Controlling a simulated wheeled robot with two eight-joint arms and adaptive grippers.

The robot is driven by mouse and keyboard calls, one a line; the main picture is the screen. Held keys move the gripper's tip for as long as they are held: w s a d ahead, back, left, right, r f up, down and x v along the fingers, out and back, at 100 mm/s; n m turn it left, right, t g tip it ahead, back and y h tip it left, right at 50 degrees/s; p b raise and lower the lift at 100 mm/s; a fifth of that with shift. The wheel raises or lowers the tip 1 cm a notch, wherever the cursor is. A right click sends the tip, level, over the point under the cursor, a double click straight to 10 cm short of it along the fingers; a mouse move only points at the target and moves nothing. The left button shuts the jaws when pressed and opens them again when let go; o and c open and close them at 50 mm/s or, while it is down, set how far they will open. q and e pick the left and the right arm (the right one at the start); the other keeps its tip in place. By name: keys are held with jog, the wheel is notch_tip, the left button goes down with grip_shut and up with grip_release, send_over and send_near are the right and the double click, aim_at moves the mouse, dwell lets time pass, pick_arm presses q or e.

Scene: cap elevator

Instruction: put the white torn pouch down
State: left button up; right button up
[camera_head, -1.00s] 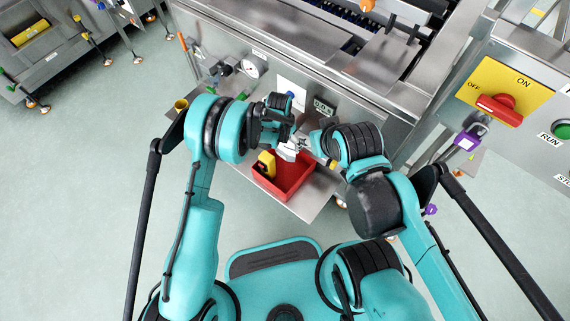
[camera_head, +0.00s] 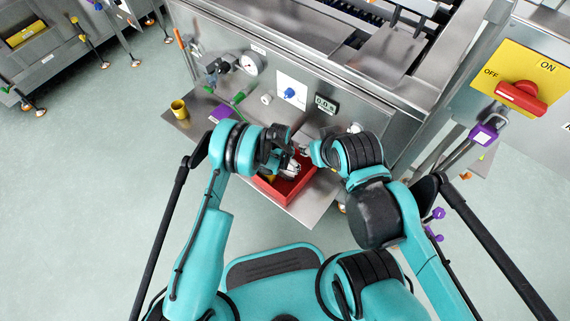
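My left gripper (camera_head: 290,165) is low over the red bin (camera_head: 289,192), its fingers pointing down and right. A small whitish patch (camera_head: 293,169) shows at its fingertips. It may be the white torn pouch or part of the fingers; I cannot tell which, nor whether the fingers are closed on it. My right gripper (camera_head: 307,151) is just to the right, at the bin's back edge, close to the left one. Its fingertips are small and partly hidden, so its opening is unclear. The arms cover much of the bin's inside.
The bin stands on a metal shelf (camera_head: 312,207) of the machine. A yellow cup (camera_head: 179,109) and a purple item (camera_head: 221,111) are at the shelf's left. A gauge (camera_head: 249,64), a blue knob (camera_head: 289,93) and a small display (camera_head: 325,104) are on the panel behind. A red switch (camera_head: 521,97) is far right.

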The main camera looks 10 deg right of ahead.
pick_arm(q)
jog(key=shift+r, duration=0.15)
jog(key=o, duration=0.6)
jog(key=shift+f, duration=0.2)
